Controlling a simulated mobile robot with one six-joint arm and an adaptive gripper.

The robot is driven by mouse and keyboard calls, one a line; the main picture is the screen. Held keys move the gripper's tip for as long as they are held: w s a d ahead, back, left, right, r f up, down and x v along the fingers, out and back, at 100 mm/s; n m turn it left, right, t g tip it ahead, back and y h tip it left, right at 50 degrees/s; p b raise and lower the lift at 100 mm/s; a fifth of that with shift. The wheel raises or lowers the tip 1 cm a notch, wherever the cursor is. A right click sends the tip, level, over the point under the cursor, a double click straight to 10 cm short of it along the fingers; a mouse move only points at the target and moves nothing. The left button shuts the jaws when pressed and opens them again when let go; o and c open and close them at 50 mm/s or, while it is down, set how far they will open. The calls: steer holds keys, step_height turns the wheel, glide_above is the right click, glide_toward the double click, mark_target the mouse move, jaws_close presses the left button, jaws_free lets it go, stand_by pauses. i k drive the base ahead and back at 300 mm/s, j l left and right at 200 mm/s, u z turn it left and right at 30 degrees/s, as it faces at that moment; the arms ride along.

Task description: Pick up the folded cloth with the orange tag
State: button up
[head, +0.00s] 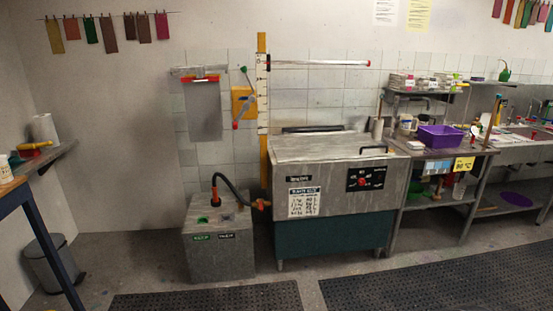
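I cannot make out a folded cloth with an orange tag in the head view. Flat coloured swatches hang from a line at the upper left, among them an olive one (54,35) and a pink one (162,25); none looks folded. A grey panel or sheet (205,112) hangs on the tiled wall with an orange-red strip at its top; I cannot tell if it is cloth. A small yellow and red item (35,146) lies on the left wall shelf, too small to identify. My gripper is not in view.
A large metal tank (330,185) stands mid-room, beside a grey box (218,245) with a black hose. A purple basin (440,137) sits on the right bench. A blue-legged table (50,250) and a bin (50,262) are at left. Dark mats (450,275) cover the front floor.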

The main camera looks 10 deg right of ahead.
mark_target(417, 145)
steer(key=i+z, duration=0.25)
steer(key=i, duration=0.25)
steer(key=i+z, duration=0.2)
steer(key=i, duration=0.3)
steer(key=i+j+z, duration=0.25)
steer(key=i, duration=0.25)
steer(key=i+j+z, duration=0.1)
steer(key=i+z, duration=0.15)
steer(key=i, duration=0.25)
steer(key=i+l+z, duration=0.3)
steer(key=i+z, duration=0.2)
steer(key=i, duration=0.2)
steer(key=i+z, duration=0.45)
steer(key=i, duration=0.25)
steer(key=i+j+z, duration=0.2)
steer(key=i+z, duration=0.3)
steer(key=i, duration=0.2)
steer(key=i+j+u, duration=0.15)
steer(key=i+u, duration=0.7)
steer(key=i+l+u, duration=0.2)
steer(key=i+u, duration=0.2)
steer(key=i, duration=0.05)
